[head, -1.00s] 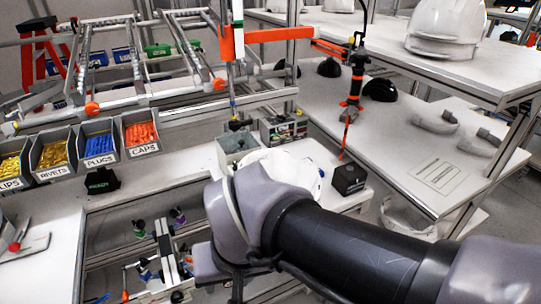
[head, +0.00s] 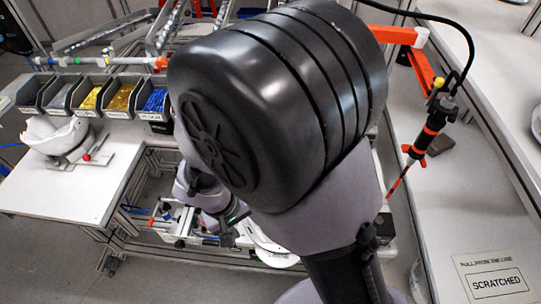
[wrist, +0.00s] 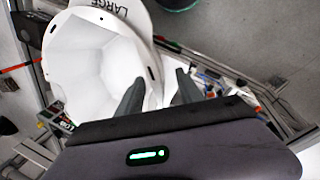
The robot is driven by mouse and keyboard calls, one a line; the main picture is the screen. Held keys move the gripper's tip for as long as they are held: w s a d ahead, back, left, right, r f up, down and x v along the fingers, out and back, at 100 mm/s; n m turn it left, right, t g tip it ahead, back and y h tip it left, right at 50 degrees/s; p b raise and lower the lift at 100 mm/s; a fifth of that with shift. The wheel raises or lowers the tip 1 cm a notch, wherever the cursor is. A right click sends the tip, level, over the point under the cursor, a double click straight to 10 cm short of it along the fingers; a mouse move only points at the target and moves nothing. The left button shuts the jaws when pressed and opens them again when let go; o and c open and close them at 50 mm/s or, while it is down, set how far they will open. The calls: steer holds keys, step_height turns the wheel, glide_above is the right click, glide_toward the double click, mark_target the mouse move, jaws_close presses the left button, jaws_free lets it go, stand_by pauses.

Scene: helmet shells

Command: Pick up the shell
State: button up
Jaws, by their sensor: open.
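A white helmet shell (wrist: 95,55) with "LARGE" printed on its rim shows in the wrist view, its hollow inside facing the camera. My gripper (wrist: 158,82) is open, with its two dark fingers apart. The left finger overlaps the shell's inside in the picture and the right finger is just past its right edge; the shell's wall shows between them. I cannot tell whether either finger touches it. In the head view my arm hides most of the centre; a white curved piece (head: 274,254) shows below it, perhaps this shell.
Parts bins (head: 92,96) line the back. An orange-and-black hanging tool (head: 432,125) is at right, over a bench with a "SCRATCHED" sign (head: 495,280). Floor is open at lower left.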

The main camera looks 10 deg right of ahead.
steer(key=b+x, duration=0.1)
steer(key=x, duration=0.5)
steer(key=shift+d+f, duration=0.15)
steer(key=shift+d, duration=0.05)
steer(key=shift+s, duration=0.1)
jaws_close()
stand_by(0.9)
